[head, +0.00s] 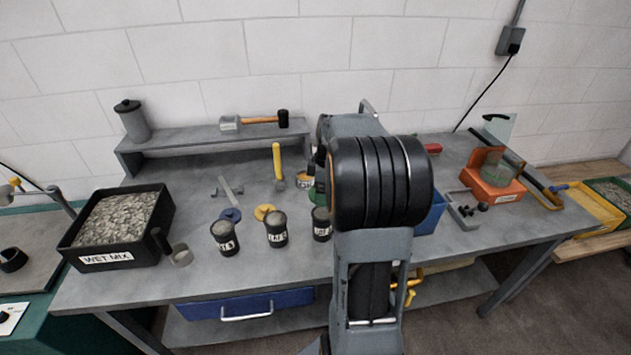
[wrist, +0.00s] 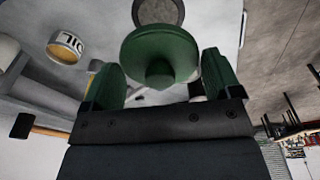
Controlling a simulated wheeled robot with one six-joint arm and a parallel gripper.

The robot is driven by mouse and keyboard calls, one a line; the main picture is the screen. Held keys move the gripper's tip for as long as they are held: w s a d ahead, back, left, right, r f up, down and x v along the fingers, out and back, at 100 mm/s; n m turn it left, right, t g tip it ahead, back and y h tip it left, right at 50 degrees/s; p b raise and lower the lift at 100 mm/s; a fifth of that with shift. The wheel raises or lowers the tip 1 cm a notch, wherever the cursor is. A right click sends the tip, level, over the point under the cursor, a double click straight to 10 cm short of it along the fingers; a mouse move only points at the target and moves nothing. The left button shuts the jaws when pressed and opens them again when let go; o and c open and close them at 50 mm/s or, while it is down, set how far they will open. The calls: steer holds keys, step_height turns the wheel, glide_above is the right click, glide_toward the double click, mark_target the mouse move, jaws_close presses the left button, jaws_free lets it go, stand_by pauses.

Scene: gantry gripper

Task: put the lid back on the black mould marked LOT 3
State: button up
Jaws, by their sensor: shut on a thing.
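My gripper (wrist: 163,82) is shut on a green round lid (wrist: 160,48) with a knob, which sits between its two green fingers in the wrist view. In the head view three black moulds with white labels stand in a row: left (head: 224,237), middle (head: 276,230) and right (head: 321,224). The right one is partly hidden by my arm. The lot numbers are too small to read surely. My arm hides most of the gripper there.
A blue disc (head: 230,214) and a yellow disc (head: 264,212) lie behind the moulds.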

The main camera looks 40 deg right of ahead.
steer(key=shift+s+d+f+b, duration=0.1)
steer(key=shift+f+b, duration=0.35)
steer(key=shift+f, duration=0.15)
steer(key=shift+f+b, duration=1.85)
steer(key=shift+f, duration=0.7)
steer(key=shift+f, duration=0.15)
steer(key=o, duration=0.7)
steer(key=shift+r+p, duration=2.45)
steer(key=shift+r, duration=1.1)
